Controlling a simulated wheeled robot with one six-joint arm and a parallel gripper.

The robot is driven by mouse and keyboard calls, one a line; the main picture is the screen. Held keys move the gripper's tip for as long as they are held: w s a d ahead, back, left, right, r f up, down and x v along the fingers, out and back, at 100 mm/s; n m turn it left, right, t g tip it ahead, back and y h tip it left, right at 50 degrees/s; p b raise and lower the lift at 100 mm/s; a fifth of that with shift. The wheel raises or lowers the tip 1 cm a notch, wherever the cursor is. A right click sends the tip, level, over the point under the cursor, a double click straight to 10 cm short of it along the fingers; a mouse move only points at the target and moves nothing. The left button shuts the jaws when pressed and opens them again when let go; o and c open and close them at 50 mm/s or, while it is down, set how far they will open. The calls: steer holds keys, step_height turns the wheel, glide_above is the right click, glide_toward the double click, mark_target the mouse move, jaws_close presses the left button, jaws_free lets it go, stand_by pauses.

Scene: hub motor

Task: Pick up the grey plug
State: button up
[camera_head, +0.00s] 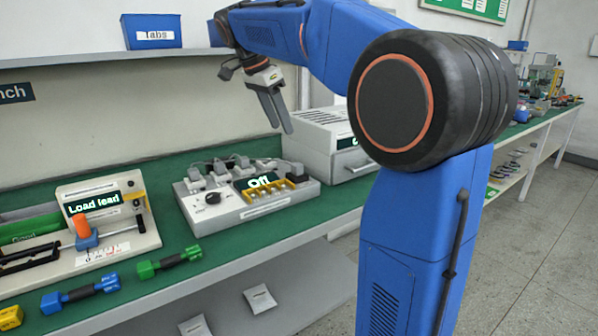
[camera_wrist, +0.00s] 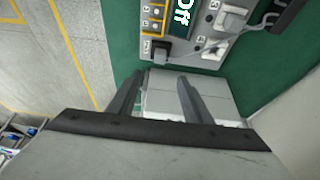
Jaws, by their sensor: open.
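A light grey tester panel (camera_head: 250,207) with a lit "Off" display lies on the green bench, and it also shows at the top of the wrist view (camera_wrist: 185,58). Several small grey plugs stand along its back edge, one near the middle (camera_head: 220,166). A darker grey plug (camera_head: 296,173) stands at its right end. In the wrist view, a dark grey plug (camera_wrist: 158,50) and a light grey one (camera_wrist: 235,18) show; I cannot tell which one the task names. My gripper (camera_head: 281,128) is open and empty above the panel's back right, its fingers (camera_wrist: 160,78) apart from the plugs.
A grey drawer box (camera_head: 325,147) stands right of the panel, below and beside my gripper. A blue "Tabs" bin (camera_head: 151,32) sits on the shelf (camera_head: 90,60) behind. A "Load lead" station (camera_head: 100,215) and green (camera_head: 168,263) and blue (camera_head: 80,294) tools lie left.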

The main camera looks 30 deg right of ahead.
mark_target(297, 164)
steer(key=x, duration=1.3)
steer(key=shift+f, duration=0.25)
steer(key=c, duration=1.1)
